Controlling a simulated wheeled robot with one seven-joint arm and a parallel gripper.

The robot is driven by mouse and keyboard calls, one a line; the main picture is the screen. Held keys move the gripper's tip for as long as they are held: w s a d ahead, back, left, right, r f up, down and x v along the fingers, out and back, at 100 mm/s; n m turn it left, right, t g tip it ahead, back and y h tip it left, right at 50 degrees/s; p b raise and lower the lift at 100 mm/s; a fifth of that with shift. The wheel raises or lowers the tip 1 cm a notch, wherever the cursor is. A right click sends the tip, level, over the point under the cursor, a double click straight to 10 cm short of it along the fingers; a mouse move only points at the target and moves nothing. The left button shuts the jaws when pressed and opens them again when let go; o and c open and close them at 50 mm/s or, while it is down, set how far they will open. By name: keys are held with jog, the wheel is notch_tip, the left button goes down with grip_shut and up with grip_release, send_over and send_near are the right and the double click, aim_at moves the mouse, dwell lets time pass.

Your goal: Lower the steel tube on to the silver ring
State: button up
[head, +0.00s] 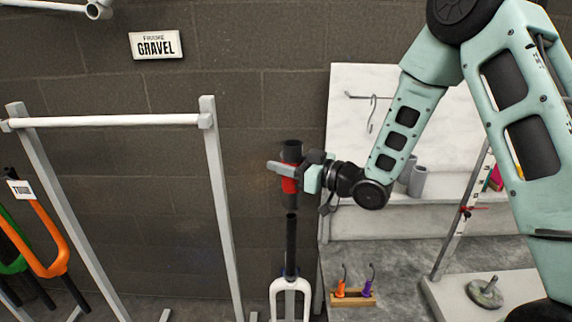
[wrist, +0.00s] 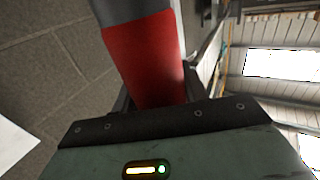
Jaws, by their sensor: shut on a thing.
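My gripper (head: 290,172) is shut on the steel tube (head: 291,147), around its red band. The tube is dark grey above and below the band and stands about upright. In the wrist view its grey end (wrist: 118,10) and red band (wrist: 145,58) rise between the jaws. A black upright post (head: 291,240) stands below, on a white fork (head: 277,294). The tube's lower end appears just above the post top, roughly in line, with a small gap. The silver ring cannot be made out clearly; the post's foot is small in view.
A grey rack (head: 218,170) with a white bar stands left, with an orange fork (head: 58,255) further left. A bench on the right holds grey cylinders (head: 418,182). A wooden block (head: 352,299) with two hooked tools sits low, right of the white fork.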

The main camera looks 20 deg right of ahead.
jog(key=shift+r, duration=0.2)
jog(key=shift+r+p, duration=0.4)
jog(key=shift+r, duration=0.2)
notch_tip(320, 180, down, 4)
jog(key=b, duration=0.4)
jog(key=shift+f, duration=0.2)
jog(key=shift+f+b, duration=0.15)
jog(key=shift+b, duration=0.4)
dwell(0.5)
jog(key=shift+f+b, duration=2.8)
jog(key=shift+f, duration=0.05)
jog(key=shift+f, duration=0.1)
jog(key=b, duration=0.6)
send_over(295, 233)
jog(key=x, duration=0.3)
jog(key=shift+w+d+f, duration=0.1)
jog(key=shift+f, duration=1.35)
jog(key=shift+w+d+f, duration=0.1)
jog(key=shift+w+f, duration=0.05)
jog(key=shift+f, duration=1.3)
jog(key=shift+a, duration=0.1)
jog(key=shift+f+b, duration=2.65)
jog(key=shift+f, duration=0.35)
